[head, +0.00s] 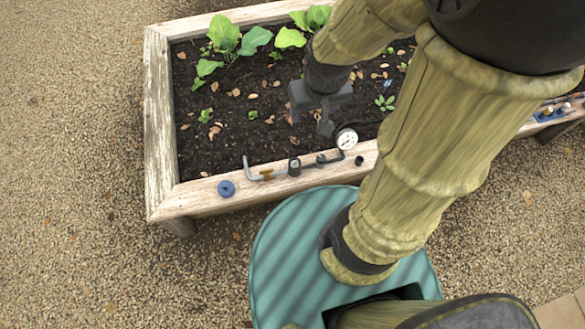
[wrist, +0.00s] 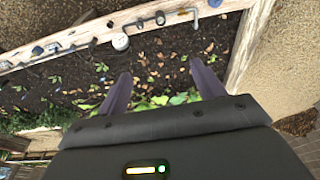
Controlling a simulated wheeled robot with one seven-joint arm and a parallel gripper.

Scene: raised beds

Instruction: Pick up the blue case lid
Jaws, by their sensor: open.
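A small blue round piece (head: 226,188) lies on the front wooden rim near its left corner. It also shows at the top of the wrist view (wrist: 215,3). Another blue, flat piece (head: 545,116) sits on the rim at the far right, with small items on or beside it, partly cut off by my arm. Blue pieces (wrist: 37,50) also show at the left of the wrist view. I cannot tell which of these is the case lid. My gripper (wrist: 163,82) is open and empty above the soil, behind the front rim and apart from both blue pieces.
The raised bed (head: 158,130) holds dark soil and leafy plants (head: 230,42). A grey bent pipe (head: 268,174), fittings and a white-faced gauge (head: 347,139) lie along the front rim. My arm hides much of the right side. Gravel (head: 70,150) is clear at the left.

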